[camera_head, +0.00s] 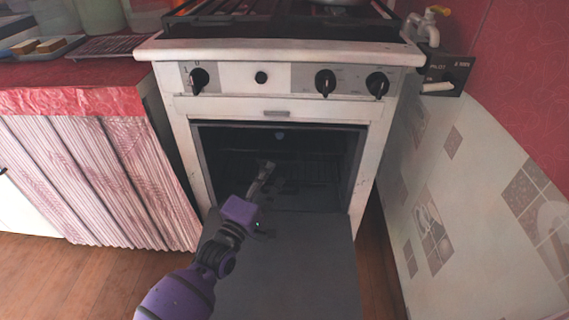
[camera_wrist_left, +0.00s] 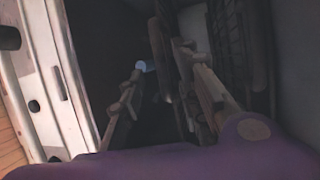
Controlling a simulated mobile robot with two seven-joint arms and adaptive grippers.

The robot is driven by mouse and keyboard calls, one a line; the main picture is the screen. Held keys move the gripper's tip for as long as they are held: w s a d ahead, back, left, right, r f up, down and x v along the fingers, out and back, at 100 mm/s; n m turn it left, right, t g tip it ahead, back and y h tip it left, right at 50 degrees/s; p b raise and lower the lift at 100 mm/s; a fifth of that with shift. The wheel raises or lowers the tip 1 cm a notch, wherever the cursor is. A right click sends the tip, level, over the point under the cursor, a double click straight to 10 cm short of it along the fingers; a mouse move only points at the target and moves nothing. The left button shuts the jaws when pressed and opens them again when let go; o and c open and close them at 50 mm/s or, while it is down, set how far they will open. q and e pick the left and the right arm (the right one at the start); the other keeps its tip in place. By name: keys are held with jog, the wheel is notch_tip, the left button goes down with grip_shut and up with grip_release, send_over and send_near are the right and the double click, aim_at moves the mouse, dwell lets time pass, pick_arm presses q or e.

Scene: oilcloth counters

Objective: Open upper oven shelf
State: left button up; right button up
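The white oven (camera_head: 277,112) stands at the centre of the head view with its dark door (camera_head: 300,255) folded down flat and its cavity showing. Inside, a dim wire shelf (camera_head: 315,158) runs across the cavity; I cannot tell upper from lower shelf clearly. Wire rack bars also show in the left wrist view (camera_wrist_left: 232,40). My left gripper (camera_head: 266,167) reaches over the open door to the cavity mouth. In the wrist view its two fingers (camera_wrist_left: 162,66) are apart, with nothing clearly between them. Whether a finger touches the rack cannot be told. My right gripper is out of view.
A stove top with knobs (camera_head: 325,82) sits above the oven. A red counter (camera_head: 60,95) with a pleated curtain is on the left. A tiled wall (camera_head: 470,190) is close on the right. Wooden floor (camera_head: 90,280) shows at lower left.

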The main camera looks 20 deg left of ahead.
aim_at(278, 162)
pick_arm(q)
jog(key=shift+b+x, duration=0.75)
jog(key=shift+x, duration=2.05)
grip_shut()
